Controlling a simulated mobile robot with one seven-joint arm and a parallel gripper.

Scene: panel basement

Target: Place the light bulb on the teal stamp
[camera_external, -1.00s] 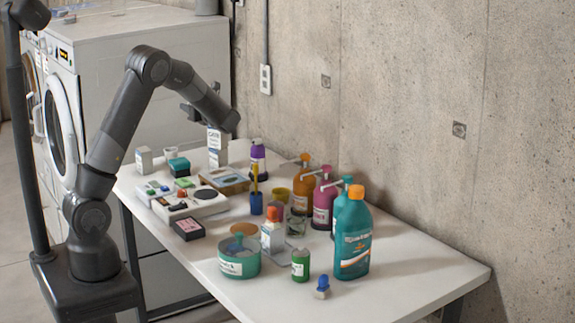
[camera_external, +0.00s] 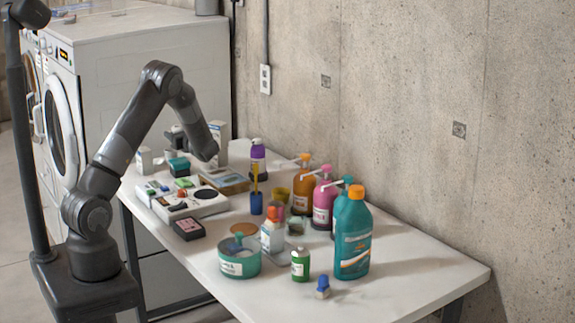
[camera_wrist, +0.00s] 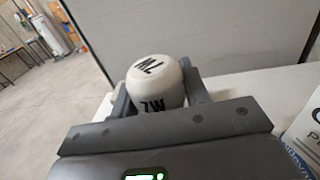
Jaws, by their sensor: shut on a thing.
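The light bulb (camera_wrist: 155,78), white and rounded with black lettering, is between the two fingers of my gripper (camera_wrist: 157,88) in the wrist view. My gripper is shut on it. In the external view my gripper (camera_external: 176,137) is at the far left end of the table, small and partly hidden by my wrist. The bulb is hard to make out there. The teal stamp (camera_external: 179,163), a teal block with a dark lower part, stands on the table just below and in front of my gripper in the picture.
A small white box (camera_external: 145,159) stands left of the stamp, and a tall white box (camera_external: 218,135) behind my wrist. A white tray (camera_external: 190,205) and dark pad (camera_external: 188,229) lie nearer. Several bottles (camera_external: 354,240) crowd the right. The table's front right (camera_external: 400,285) is clear.

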